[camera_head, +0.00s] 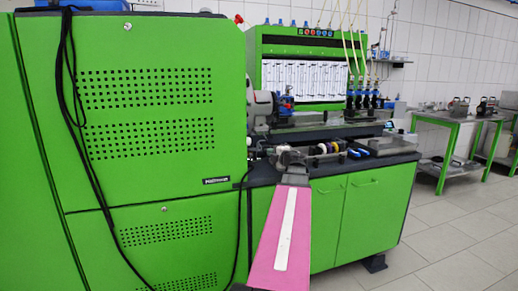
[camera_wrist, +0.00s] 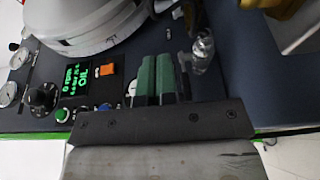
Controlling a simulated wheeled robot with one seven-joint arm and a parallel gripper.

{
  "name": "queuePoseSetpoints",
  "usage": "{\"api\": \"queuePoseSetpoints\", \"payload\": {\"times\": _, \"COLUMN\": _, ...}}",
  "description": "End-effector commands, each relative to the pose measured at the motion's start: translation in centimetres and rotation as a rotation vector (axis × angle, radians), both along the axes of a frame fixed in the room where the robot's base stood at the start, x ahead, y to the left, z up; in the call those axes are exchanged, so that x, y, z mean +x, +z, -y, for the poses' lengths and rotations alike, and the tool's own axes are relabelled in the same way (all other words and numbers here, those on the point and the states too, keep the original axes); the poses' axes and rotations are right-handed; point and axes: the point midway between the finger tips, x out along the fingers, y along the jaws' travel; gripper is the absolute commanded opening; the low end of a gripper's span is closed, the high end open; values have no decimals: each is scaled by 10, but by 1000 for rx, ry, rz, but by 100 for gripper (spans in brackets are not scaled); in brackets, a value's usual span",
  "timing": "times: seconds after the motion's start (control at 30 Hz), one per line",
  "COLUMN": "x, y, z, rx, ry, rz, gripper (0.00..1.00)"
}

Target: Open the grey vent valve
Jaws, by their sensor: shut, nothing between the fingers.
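My gripper (camera_wrist: 158,62) shows in the wrist view as two green fingers side by side, shut and empty, above a dark panel. In the head view my gripper (camera_head: 290,157) is at the front of the bench, at the end of my pink arm. A small shiny grey knob-like part (camera_wrist: 203,48) is just right of the fingertips in the wrist view, apart from them. It may be the grey vent valve, but I cannot tell for sure, nor its open or shut state. I cannot make out the valve in the head view.
A control panel with a lit display (camera_wrist: 75,78), an orange switch (camera_wrist: 106,70), a black knob (camera_wrist: 41,98) and gauges lies left of the fingers. A large grey round housing (camera_wrist: 85,22) is above. The green machine cabinet (camera_head: 150,110) stands left of my arm.

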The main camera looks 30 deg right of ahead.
Motion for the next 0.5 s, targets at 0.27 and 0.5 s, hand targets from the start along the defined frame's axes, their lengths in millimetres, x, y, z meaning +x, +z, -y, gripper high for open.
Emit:
{"api": "queuePoseSetpoints", "payload": {"times": 0.27, "x": 26, "y": 0, "z": -1, "rx": 0, "ry": 1, "rz": 0, "gripper": 0}}
{"api": "queuePoseSetpoints", "payload": {"times": 0.5, "x": 67, "y": 0, "z": -3, "rx": 0, "ry": 1, "rz": 0, "gripper": 0}}
